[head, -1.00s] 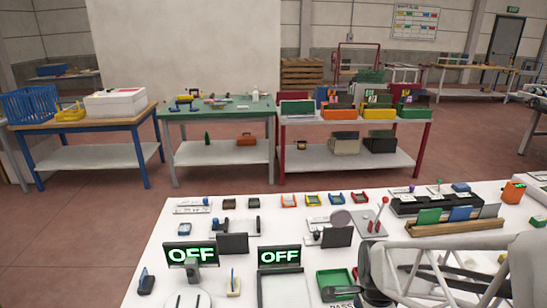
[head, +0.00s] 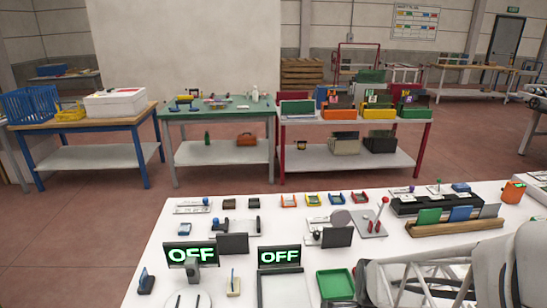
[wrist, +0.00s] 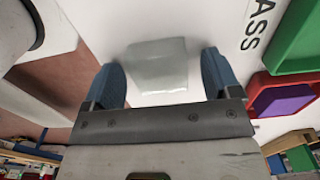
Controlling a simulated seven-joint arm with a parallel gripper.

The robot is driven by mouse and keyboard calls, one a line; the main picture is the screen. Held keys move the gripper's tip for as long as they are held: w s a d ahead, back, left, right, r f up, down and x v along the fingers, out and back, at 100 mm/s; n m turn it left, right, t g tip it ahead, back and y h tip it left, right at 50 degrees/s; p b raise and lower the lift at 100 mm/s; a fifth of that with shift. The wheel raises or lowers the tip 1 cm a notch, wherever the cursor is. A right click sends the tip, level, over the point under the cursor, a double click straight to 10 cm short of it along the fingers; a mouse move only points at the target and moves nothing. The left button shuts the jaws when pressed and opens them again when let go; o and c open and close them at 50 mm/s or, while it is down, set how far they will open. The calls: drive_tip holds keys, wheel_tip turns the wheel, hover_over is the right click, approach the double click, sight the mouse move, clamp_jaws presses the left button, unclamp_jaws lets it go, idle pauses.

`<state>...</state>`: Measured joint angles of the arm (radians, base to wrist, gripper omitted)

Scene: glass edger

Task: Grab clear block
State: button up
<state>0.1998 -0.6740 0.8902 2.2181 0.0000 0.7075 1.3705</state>
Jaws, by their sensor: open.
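The clear block (wrist: 157,65), a pale, see-through, squarish piece, lies on a white surface in the wrist view. My gripper (wrist: 163,72) is open, with one blue finger on each side of the block. A strip of white shows between the block and each finger, so neither appears to touch it. The height of the fingertips relative to the block is hard to tell. I cannot make out the block or the gripper in the head view, where only part of my arm shows at the lower right.
A green tray (wrist: 300,40) and a red tray (wrist: 280,95) with a purple piece stand to the right in the wrist view. In the head view, the white table (head: 190,235) holds two OFF displays, a green tray (head: 335,287) and several small fixtures.

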drive_tip(key=shift+c, duration=0.5)
drive_tip(key=c, duration=1)
drive_tip(key=shift+r, duration=0.75)
wheel_tip(320, 180, up, 2)
drive_tip(key=shift+r, duration=0.1)
drive_tip(key=s+a, duration=0.1)
drive_tip(key=s, duration=0.4)
drive_tip(key=s+a+r, duration=0.1)
drive_tip(key=s, duration=0.4)
drive_tip(key=s+a, duration=0.1)
drive_tip(key=s, duration=0.4)
drive_tip(key=shift+s+r, duration=0.15)
drive_tip(key=shift+s, duration=0.2)
